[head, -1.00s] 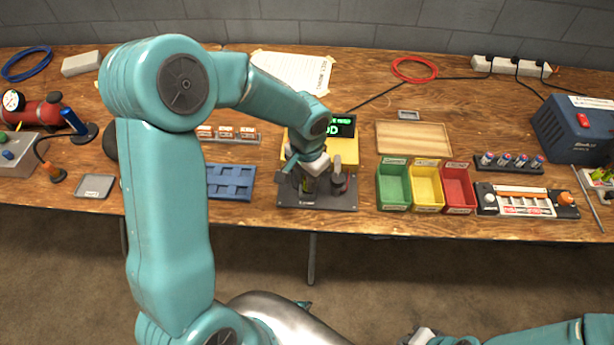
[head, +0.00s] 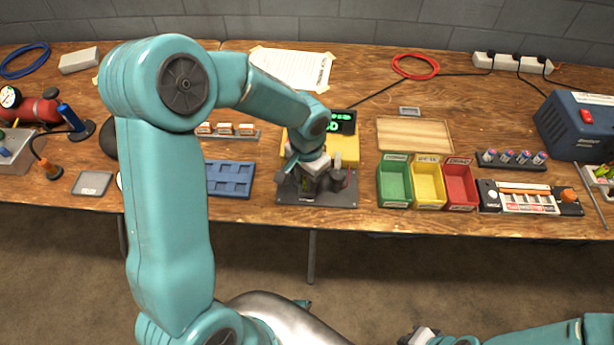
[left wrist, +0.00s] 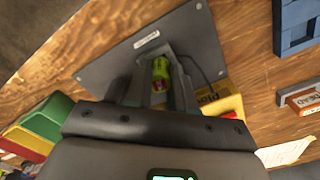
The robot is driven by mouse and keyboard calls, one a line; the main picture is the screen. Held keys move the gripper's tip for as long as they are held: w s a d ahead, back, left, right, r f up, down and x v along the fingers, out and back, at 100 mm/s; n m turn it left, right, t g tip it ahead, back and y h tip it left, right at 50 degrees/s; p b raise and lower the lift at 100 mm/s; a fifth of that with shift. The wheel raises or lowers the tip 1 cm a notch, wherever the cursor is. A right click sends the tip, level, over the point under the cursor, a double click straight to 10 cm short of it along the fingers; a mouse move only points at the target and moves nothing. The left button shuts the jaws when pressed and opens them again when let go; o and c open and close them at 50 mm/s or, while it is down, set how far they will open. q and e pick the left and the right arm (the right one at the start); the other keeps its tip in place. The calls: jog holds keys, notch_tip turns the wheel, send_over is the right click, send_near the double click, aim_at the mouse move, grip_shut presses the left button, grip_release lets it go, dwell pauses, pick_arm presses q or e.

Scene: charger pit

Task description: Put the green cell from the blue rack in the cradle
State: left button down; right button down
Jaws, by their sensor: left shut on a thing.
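My left gripper (head: 307,186) is over the dark cradle plate (head: 338,203), in front of the yellow unit with a green-lit display. In the left wrist view its fingers (left wrist: 158,85) are shut on the green cell (left wrist: 160,68), which sits between them close against the cradle (left wrist: 190,35). I cannot tell whether the cell is fully seated. In the head view the gripper mostly hides the cell. The blue rack (head: 230,180) lies left of the cradle, and no cell shows in its visible pockets. My right gripper (head: 422,337) is at the bottom edge, only partly in view.
Green, yellow and red bins (head: 427,184) stand right of the cradle, with a wooden tray (head: 414,134) behind them. A row of small cells (head: 512,158) and a tester (head: 528,198) are farther right. The table's front edge is close to the cradle.

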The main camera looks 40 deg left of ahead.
pick_arm(q)
jog(key=shift+f+b, duration=0.25)
jog(key=shift+b, duration=0.05)
dwell(0.4)
jog(key=c, duration=0.9)
grip_release()
jog(key=shift+r, duration=0.15)
jog(key=shift+r+p, duration=2.6)
jog(key=shift+r, duration=0.8)
